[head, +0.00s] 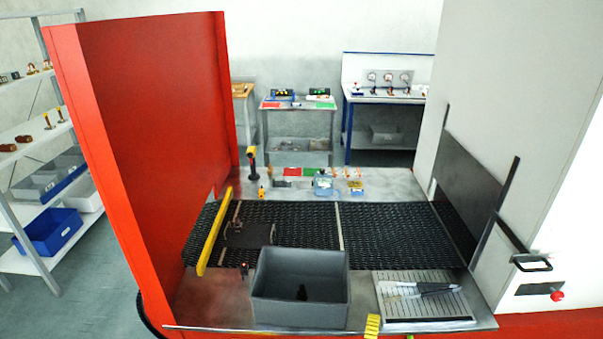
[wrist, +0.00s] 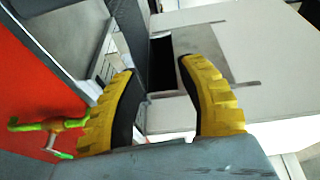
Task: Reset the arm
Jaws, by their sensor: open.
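My gripper (wrist: 158,78) shows in the wrist view as two yellow ribbed fingers with dark inner pads. The fingers are spread wide apart, and nothing is held between them. In the head view a yellow ribbed piece (head: 372,325) at the bottom edge looks like one of my fingers, in front of the bench's front edge, between the grey bin and the slotted tray. The rest of my arm is out of the head view.
The grey bin (head: 300,312) holds a dark item (head: 302,292). The slotted tray (head: 440,308) carries slim tools. Behind them runs the black mesh belt (head: 385,230), between a red panel (head: 150,120) and a pale housing (head: 500,110). Small items stand beyond the belt.

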